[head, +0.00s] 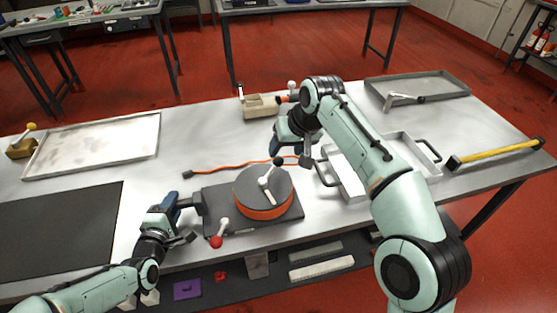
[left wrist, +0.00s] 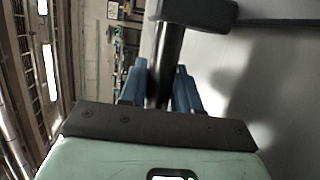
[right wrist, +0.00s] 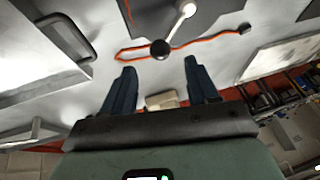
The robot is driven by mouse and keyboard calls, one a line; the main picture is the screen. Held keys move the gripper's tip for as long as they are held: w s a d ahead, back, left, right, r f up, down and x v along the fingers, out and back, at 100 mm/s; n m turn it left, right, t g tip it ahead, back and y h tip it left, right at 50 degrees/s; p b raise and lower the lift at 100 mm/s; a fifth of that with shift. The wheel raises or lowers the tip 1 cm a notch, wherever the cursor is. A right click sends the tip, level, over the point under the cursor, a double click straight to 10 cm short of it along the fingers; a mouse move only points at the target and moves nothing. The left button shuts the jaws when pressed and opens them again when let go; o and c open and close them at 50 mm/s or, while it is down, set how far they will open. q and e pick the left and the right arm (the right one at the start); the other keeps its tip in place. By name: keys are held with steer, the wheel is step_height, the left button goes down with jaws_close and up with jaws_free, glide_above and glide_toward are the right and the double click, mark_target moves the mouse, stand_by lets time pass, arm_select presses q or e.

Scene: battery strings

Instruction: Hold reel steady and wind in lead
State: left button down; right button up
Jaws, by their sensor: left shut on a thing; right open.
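The reel (head: 262,188) is a dark grey disc with orange lead wound round its rim, on a dark base plate (head: 285,228). Its white crank ends in a black knob (head: 278,161). My left gripper (head: 176,203) is shut on the dark handle bar at the base's left end; the bar (left wrist: 165,60) shows between its fingers in the left wrist view. My right gripper (head: 288,154) is open above the far side of the reel. In the right wrist view the knob (right wrist: 160,49) appears just beyond the fingertips. The loose orange lead (head: 235,168) ends in a dark plug (head: 188,174).
A pale tray with handles (head: 408,143) lies right, partly behind my right arm. A beige block (head: 260,106) stands behind. A white tray (head: 100,143) and dark mat (head: 60,228) lie left. A yellow-barred tool (head: 495,154) lies far right.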

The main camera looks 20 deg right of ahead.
mark_target(280, 159)
steer(key=x, duration=0.7)
steer(key=shift+w+f, duration=0.1)
steer(key=shift+f, duration=0.3)
jaws_close()
